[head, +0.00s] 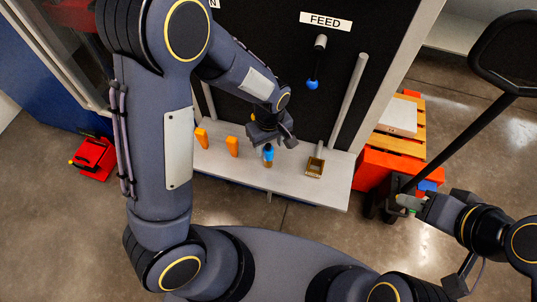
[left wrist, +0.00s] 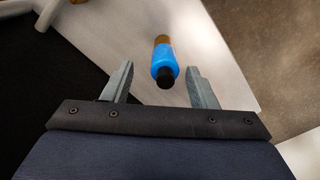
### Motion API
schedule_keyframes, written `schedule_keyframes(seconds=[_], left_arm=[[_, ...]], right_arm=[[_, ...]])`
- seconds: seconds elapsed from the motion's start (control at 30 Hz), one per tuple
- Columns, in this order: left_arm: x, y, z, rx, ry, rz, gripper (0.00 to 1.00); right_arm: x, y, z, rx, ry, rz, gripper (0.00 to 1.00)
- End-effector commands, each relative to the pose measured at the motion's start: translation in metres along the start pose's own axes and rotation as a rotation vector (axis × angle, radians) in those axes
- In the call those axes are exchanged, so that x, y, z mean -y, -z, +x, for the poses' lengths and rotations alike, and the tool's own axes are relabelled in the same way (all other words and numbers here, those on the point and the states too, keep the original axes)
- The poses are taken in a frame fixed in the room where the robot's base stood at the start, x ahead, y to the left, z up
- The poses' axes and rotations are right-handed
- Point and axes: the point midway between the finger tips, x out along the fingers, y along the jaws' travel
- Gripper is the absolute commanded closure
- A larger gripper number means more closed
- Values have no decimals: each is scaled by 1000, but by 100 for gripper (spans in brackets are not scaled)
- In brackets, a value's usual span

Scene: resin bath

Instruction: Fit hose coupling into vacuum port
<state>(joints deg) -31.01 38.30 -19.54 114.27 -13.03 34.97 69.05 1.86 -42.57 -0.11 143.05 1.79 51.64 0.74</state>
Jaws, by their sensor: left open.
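A blue fitting with a brass-coloured end and a black end, which looks like the hose coupling (head: 268,155), stands on the light shelf (head: 225,165). In the left wrist view the coupling (left wrist: 163,62) shows between the fingers, with a gap on each side. My left gripper (head: 271,138) is open and empty just above and behind it; its spread fingers also show in the left wrist view (left wrist: 160,75). A brass square fitting (head: 315,167) is on the shelf to the right; I cannot tell if it is the vacuum port. My right gripper (head: 408,203) is at the lower right, its fingers unclear.
Two orange pieces (head: 232,146) (head: 201,138) stand on the shelf to the left. A blue-knobbed lever (head: 312,84) hangs under the FEED label (head: 326,21).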

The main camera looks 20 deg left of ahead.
Motion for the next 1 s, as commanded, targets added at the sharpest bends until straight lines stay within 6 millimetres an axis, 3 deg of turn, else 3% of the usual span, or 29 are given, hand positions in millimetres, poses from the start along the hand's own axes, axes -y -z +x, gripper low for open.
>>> schedule_keyframes(seconds=[0.23, 0.53, 0.9, 1.0], left_arm=[[5, -3, 34, 1, 4, 1, 47], [4, -3, 38, 1, 0, 1, 49], [4, -3, 38, 1, 1, 1, 97], [4, -3, 38, 1, 0, 1, 99]], right_arm=[[1, 1, -2, 0, 0, 0, 64], [1, 1, -2, 0, 0, 0, 64], [1, 1, -2, 0, 0, 0, 64], [1, 1, -2, 0, 0, 0, 64]])
